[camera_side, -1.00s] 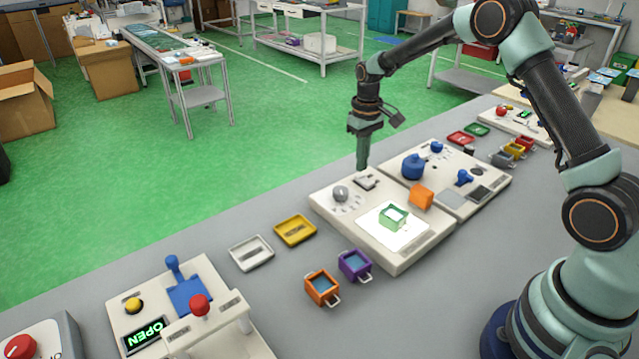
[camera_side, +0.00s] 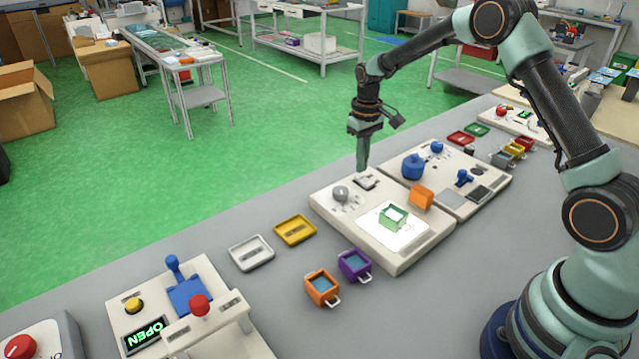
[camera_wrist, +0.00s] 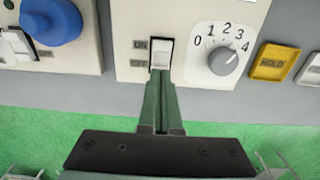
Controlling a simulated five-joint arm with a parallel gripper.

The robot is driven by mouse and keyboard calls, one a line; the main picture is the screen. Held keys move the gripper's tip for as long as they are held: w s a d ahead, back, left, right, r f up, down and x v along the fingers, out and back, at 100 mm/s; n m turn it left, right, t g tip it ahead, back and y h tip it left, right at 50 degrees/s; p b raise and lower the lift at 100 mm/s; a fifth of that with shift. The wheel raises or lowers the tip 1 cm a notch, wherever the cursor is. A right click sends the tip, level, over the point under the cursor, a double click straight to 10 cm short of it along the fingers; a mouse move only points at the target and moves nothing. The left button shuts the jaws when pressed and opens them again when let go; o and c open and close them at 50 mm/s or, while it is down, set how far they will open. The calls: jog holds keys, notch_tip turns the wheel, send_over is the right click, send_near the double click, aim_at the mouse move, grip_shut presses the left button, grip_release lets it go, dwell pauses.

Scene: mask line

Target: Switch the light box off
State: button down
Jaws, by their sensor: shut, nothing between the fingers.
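The light box (camera_side: 330,205) is a cream panel on the bench, with a grey dial (camera_side: 341,193), a small rocker switch (camera_side: 366,182) and a bright white lit window (camera_side: 410,238). A green open frame (camera_side: 385,221) sits on the window. In the wrist view the white switch (camera_wrist: 161,51) has ON and OFF printed on its left, ON being farther from my gripper. My gripper (camera_side: 362,169) is shut and empty, pointing down at the switch. In the wrist view its fingertips (camera_wrist: 161,74) overlap the switch's near, OFF-side end. I cannot tell whether they touch it.
An orange block (camera_side: 421,197) stands on the box's far right edge. A second panel (camera_side: 452,160) with blue knobs adjoins the box. Yellow (camera_side: 295,230) and white (camera_side: 251,252) trays lie to the left. Purple (camera_side: 354,265) and orange (camera_side: 321,287) containers stand in front.

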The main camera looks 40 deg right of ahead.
aim_at(361, 176)
jog(key=shift+f, duration=0.85)
dwell(0.4)
jog(key=shift+r, duration=3.55)
jog(key=s+a+r+t, duration=0.3)
jog(key=s+a+r, duration=0.2)
jog(key=s+r, duration=0.6)
jog(key=s+a+r+t, duration=0.2)
jog(key=s+a, duration=0.1)
jog(key=s, duration=0.7)
jog(key=shift+s+a+t, duration=0.15)
jog(key=shift+a+t, duration=0.1)
jog(key=shift+t, duration=0.05)
